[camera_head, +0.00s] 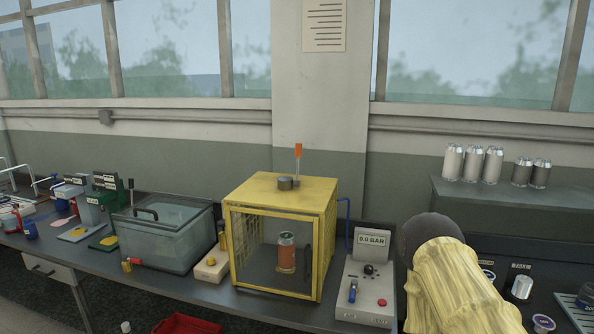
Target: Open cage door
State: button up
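The yellow cage (285,189) stands on the grey bench near the middle of the view. Its front door (262,290) has a yellow frame around a clear pane and looks shut. A dark upright handle (309,262) shows near the door's right edge. Behind the pane, an orange can with a green and silver top stands inside the cage. My arm, in a pale yellow cover, shows at the lower right, right of the cage and apart from it. My gripper is not in view.
A control box (369,278) reading 0.0 BAR, with a blue lever and red button, stands right of the cage. A clear tank (168,236) stands to the left, with a small beige block (211,267) between. Several cans line a shelf (510,192) at right.

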aim_at(306, 277)
jog(key=k, duration=1.25)
jog(key=u, duration=0.9)
jog(key=i, duration=1.1)
jog(key=z, duration=0.5)
jog(key=i, duration=0.8)
jog(key=z, duration=0.9)
